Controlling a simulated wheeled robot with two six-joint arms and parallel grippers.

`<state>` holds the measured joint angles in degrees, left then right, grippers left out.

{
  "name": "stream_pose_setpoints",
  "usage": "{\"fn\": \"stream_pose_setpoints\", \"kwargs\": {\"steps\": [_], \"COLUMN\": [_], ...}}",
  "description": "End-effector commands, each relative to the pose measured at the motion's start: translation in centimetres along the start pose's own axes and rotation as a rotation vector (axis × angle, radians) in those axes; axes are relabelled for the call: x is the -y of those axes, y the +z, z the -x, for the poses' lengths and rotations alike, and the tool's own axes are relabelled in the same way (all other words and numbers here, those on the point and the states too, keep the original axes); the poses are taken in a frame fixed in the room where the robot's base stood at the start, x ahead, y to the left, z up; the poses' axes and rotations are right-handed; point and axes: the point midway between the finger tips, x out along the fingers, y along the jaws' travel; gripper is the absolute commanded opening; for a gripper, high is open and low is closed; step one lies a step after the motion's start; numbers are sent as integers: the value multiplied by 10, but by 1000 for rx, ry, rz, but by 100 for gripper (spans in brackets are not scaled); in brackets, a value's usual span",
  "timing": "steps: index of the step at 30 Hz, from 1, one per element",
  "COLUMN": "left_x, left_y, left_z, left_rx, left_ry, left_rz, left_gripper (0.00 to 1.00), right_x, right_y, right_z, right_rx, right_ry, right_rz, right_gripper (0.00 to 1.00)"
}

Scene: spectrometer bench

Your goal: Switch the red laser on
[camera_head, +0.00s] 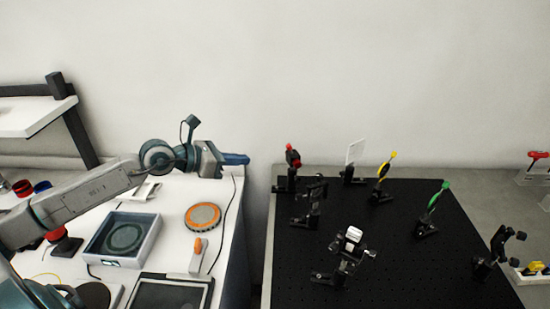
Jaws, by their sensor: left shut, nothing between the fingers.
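A black post mount with a red part (293,157) stands at the far left corner of the black breadboard; it may be the red laser, but its switch cannot be made out. My left gripper (243,159) is shut and empty, with its blue fingers pointing right. In the picture it is just left of the red part, with a gap between them. It appears above the white table's right edge. My right gripper is not in view.
The black breadboard (390,215) carries several mounts, including a yellow one (382,170) and a green one (433,205). The white table holds a grey tray (151,245), an orange-rimmed disc (202,216) and an orange-topped device (198,256). A dark gap separates table and breadboard.

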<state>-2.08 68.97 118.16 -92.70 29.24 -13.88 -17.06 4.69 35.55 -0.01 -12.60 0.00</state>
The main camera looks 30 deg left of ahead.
Motion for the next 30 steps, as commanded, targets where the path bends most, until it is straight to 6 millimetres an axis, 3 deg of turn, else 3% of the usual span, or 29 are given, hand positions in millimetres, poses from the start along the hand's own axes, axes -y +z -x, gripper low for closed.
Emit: {"fn": "stream_pose_setpoints", "kwargs": {"steps": [14,27,30], "left_x": [0,1,1], "left_y": [4,6,18], "left_z": [-31,-73,-81], "left_rx": [4,2,3], "left_ry": [-1,-3,-2], "left_rz": [5,5,3], "left_gripper": [0,0,0], "right_x": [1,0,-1], "right_y": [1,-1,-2], "right_z": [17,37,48], "right_rx": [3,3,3], "right_ry": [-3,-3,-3], "right_rz": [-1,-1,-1], "right_gripper": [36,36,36]}}
